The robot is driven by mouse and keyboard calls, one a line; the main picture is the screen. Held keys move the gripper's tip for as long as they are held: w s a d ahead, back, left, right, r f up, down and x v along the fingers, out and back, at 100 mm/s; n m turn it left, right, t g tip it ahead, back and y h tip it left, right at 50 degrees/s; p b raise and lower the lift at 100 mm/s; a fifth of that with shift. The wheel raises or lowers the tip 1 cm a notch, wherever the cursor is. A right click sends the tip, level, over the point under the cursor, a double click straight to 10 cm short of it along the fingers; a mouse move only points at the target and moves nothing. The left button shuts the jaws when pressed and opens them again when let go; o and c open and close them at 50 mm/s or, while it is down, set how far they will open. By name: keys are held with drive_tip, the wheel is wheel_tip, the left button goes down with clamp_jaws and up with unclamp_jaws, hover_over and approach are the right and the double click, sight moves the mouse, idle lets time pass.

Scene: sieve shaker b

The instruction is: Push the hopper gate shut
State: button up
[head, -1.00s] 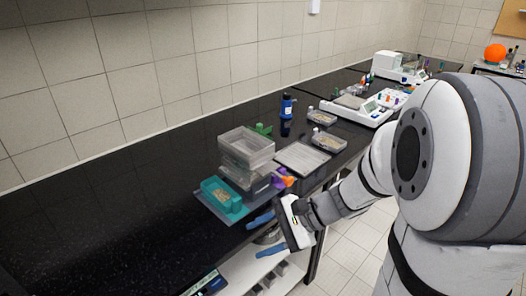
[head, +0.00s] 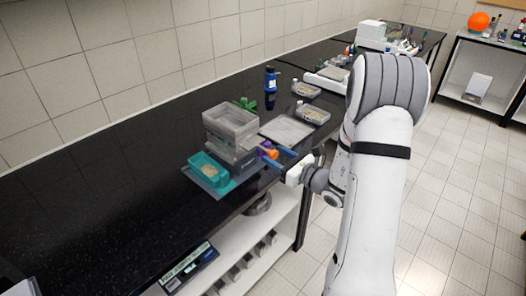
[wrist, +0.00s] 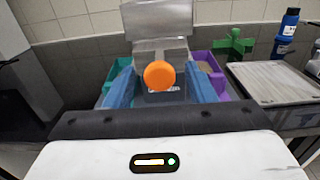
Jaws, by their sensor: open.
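The hopper (head: 230,125), a grey translucent box, stands on a dark base on the black bench; its lower part also shows in the wrist view (wrist: 155,20). An orange round knob (wrist: 159,75) sticks out from its front toward me, seemingly on the gate; it also shows in the head view (head: 271,154). The gate plate is mostly hidden behind the knob. My gripper (head: 277,158) is open, with its blue fingers on either side of the knob in the wrist view (wrist: 162,80). I cannot tell whether they touch it.
A teal bin (head: 208,170) sits left of the hopper and a purple bin (wrist: 208,70) right of it. A green piece (wrist: 233,43), a blue bottle (head: 270,85) and a flat grey tray (head: 287,130) stand nearby. The bench is bare at left.

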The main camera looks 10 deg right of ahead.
drive_tip(key=shift+x, duration=1.45)
drive_tip(key=shift+c, duration=0.4)
clamp_jaws()
